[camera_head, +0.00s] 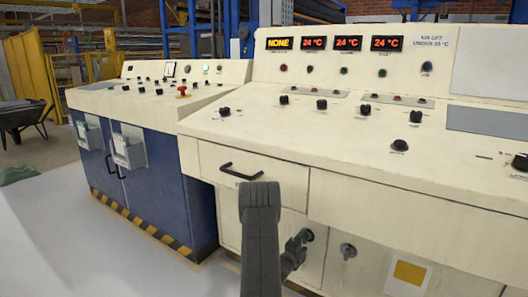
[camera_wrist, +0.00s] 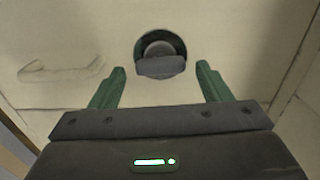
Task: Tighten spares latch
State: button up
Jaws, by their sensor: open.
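A round latch (camera_wrist: 172,47) with a dark ring and a flat grey tab sits on the cream panel in the wrist view. The tab looks roughly level, and I can read no label beside it. My gripper (camera_wrist: 160,82) has two green fingers, set apart on either side below the latch, with nothing between them. In the head view my gripper (camera_head: 297,245) is low at the cream console front, below the drawer, and partly covers the latch area. I cannot tell whether the fingers touch the panel.
A drawer with a black handle (camera_head: 240,172) is just above my gripper. The cream console (camera_head: 420,190) with knobs and displays overhangs the front. A yellow label (camera_head: 409,272) is at lower right. A blue cabinet (camera_head: 150,180) stands left; the floor (camera_head: 60,240) before it is clear.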

jog(key=shift+w+d, duration=0.25)
jog(key=shift+w, duration=0.15)
jog(key=shift+s, duration=0.1)
